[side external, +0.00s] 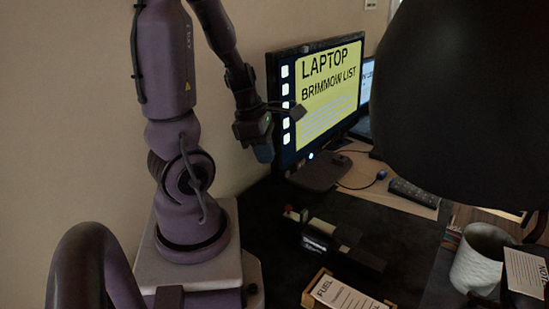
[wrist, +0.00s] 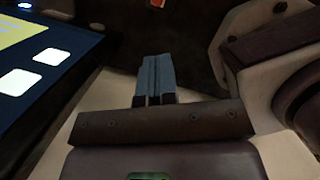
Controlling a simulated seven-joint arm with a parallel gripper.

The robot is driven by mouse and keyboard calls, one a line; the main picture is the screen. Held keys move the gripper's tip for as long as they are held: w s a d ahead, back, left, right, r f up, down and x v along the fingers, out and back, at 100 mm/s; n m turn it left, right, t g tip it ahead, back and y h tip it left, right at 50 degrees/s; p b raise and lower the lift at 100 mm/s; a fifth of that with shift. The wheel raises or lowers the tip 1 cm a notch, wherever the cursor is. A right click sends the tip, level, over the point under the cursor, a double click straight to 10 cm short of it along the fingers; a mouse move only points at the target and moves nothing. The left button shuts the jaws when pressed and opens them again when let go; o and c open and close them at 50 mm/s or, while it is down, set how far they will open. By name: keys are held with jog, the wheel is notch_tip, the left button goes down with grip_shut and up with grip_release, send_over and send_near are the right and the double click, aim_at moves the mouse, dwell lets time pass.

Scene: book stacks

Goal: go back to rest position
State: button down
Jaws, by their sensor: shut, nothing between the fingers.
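My gripper (side external: 264,152) hangs at the end of my arm, in front of the left edge of the monitor in the side external view. Its fingers point down and sit above the dark desk, clear of the things on it. In the wrist view the two blue-grey fingers (wrist: 157,80) are together with nothing between them. My arm's base stands at the left of the side external view.
The monitor (side external: 325,100) stands close right of my gripper. Below lie a dark block-like item (side external: 340,240), a holder marked FUEL (side external: 340,292) and a remote (side external: 413,192). A large black shape (side external: 470,100) blocks the upper right.

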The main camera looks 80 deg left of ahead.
jog(key=w+d+r+m+t, duration=0.1)
jog(key=d+r+m, duration=0.4)
jog(key=m, duration=0.6)
jog(key=w+d+r+m, duration=0.2)
jog(key=d+r+m, duration=0.3)
jog(key=m, duration=0.5)
jog(key=w+d+r+m+t+y, duration=0.1)
jog(key=w+d+r+m, duration=0.1)
jog(key=d+r+m, duration=0.3)
jog(key=d+m, duration=0.3)
jog(key=m, duration=0.3)
jog(key=shift+d+m+t, duration=0.25)
jog(key=shift+m+t, duration=0.05)
